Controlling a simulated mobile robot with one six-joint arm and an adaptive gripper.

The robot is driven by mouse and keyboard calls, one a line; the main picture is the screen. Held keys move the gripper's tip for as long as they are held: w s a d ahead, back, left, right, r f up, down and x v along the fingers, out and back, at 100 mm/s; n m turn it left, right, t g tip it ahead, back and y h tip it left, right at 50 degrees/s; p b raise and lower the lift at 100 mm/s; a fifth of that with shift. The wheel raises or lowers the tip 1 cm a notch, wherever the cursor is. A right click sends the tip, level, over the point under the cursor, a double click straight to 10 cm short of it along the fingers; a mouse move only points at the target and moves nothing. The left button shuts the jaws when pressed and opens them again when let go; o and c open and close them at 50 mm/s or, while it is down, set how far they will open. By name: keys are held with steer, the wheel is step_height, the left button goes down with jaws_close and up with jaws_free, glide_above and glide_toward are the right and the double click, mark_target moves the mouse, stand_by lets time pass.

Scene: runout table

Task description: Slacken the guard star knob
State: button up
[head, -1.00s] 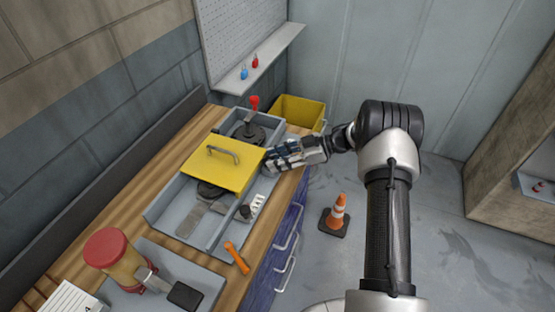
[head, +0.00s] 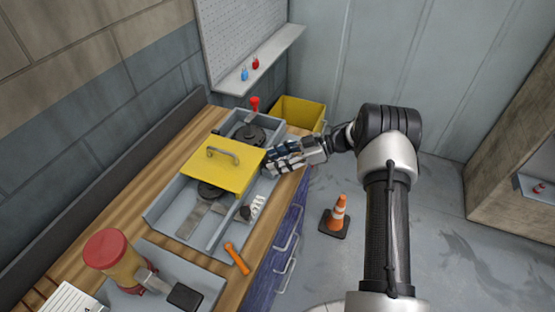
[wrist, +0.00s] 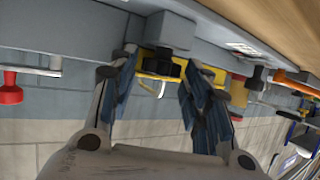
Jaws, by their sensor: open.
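The yellow guard (head: 222,165) with its grey handle sits over the grey bed of the runout table. In the wrist view a black knob (wrist: 160,69) shows in front of the yellow guard (wrist: 207,76), beneath a grey block (wrist: 166,31). I take it for the star knob; in the head view it is hidden by my gripper. My gripper (head: 268,164) is open at the guard's right front corner. In the wrist view its blue-padded fingers (wrist: 158,80) stand either side of the knob, with gaps showing. Nothing is held.
Another dark knob (head: 244,212) and a white label (head: 257,205) are on the bed's near side. A red-tipped lever (head: 254,104) stands behind the guard. A yellow bin (head: 297,112) is at the back. An orange-handled tool (head: 236,257) lies in front. A cone (head: 337,214) stands on the floor.

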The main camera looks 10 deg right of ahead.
steer(key=v, duration=1.2)
steer(key=shift+a+r, duration=0.1)
steer(key=shift+r, duration=0.05)
